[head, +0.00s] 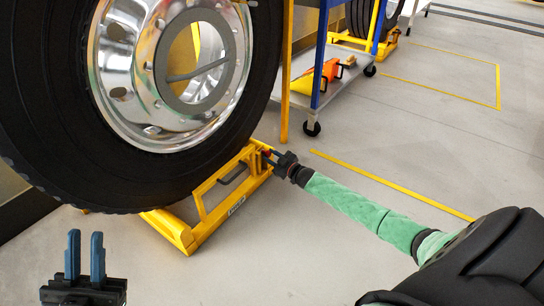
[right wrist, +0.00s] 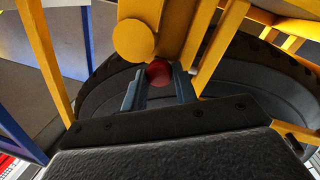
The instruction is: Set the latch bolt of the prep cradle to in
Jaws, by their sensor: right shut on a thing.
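The yellow prep cradle (head: 183,236) sits on the floor with a large black tire on a chrome wheel (head: 130,60) standing in it. At its right end is the latch bolt with a red knob (right wrist: 159,73). My right gripper (head: 271,157) reaches in from the right and is shut on this knob. In the right wrist view its two fingers (right wrist: 160,92) lie on either side of the knob, close to a round yellow end. The bolt's shaft is mostly hidden. My left gripper (head: 85,256) is at the lower left, open and empty, apart from the cradle.
A wheeled cart (head: 345,82) with blue posts holds orange and yellow items behind the cradle's right end. Another tire in a yellow cradle (head: 385,48) stands farther back. Yellow lines (head: 390,184) mark the grey floor, which is clear in front.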

